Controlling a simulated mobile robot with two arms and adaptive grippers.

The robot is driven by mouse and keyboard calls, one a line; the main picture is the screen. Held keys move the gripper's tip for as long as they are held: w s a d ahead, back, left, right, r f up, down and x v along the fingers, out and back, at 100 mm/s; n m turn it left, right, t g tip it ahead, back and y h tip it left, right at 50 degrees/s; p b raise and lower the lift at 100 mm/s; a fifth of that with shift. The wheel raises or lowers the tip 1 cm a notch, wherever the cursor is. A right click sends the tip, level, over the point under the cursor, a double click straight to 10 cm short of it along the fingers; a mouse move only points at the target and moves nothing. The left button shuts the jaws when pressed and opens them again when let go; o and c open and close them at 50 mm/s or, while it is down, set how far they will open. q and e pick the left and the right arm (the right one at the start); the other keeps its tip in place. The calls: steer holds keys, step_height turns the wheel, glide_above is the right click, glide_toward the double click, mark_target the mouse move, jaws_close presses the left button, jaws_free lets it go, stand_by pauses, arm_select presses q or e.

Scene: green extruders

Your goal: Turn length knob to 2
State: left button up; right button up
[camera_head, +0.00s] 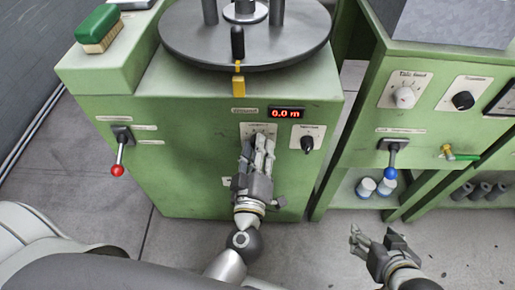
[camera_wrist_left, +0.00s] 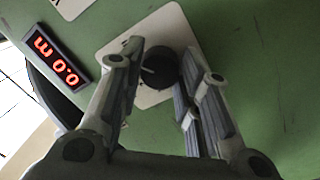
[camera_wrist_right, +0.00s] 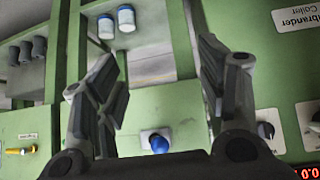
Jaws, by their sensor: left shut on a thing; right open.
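A black round knob (camera_wrist_left: 160,68) with a white pointer mark sits on a white plate (camera_head: 247,128) below and left of the red display (camera_head: 287,113), which reads 0.0 m. In the left wrist view the knob is between the fingers of my left gripper (camera_head: 262,142), which is shut on it. In the head view the fingers hide this knob, and the scale is not readable. A second black knob (camera_head: 307,143) is on a plate just to the right. My right gripper (camera_head: 376,238) is open and empty, low on the right, apart from everything.
A red-tipped lever (camera_head: 117,169) is on the left of the front panel. A blue-tipped lever (camera_head: 390,172) and more knobs are on the right machine. A turntable (camera_head: 245,50) and a green brush (camera_head: 98,26) are above. White jars (camera_head: 366,187) stand on a shelf.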

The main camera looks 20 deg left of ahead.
steer(key=s+d+f+g, duration=0.1)
steer(key=s+f+g, duration=0.1)
steer(key=s, duration=0.2)
arm_select(q)
steer(key=shift+d+f+n+t+y+b, duration=0.15)
steer(key=shift+n+y+b, duration=0.1)
steer(key=shift+n, duration=3.6)
steer(key=shift+a+r+n+t+y+b, duration=0.15)
steer(key=shift+n+y, duration=0.1)
steer(key=shift+n, duration=3.6)
arm_select(e)
steer(key=w+a+r+t, duration=0.1)
steer(key=w+r+t, duration=0.2)
steer(key=w, duration=0.3)
steer(key=shift+w+a+r+t, duration=0.15)
steer(key=shift+a+r+t, duration=0.15)
steer(key=shift+a+r, duration=0.1)
arm_select(q)
steer(key=shift+d+f, duration=0.1)
steer(key=o, duration=1)
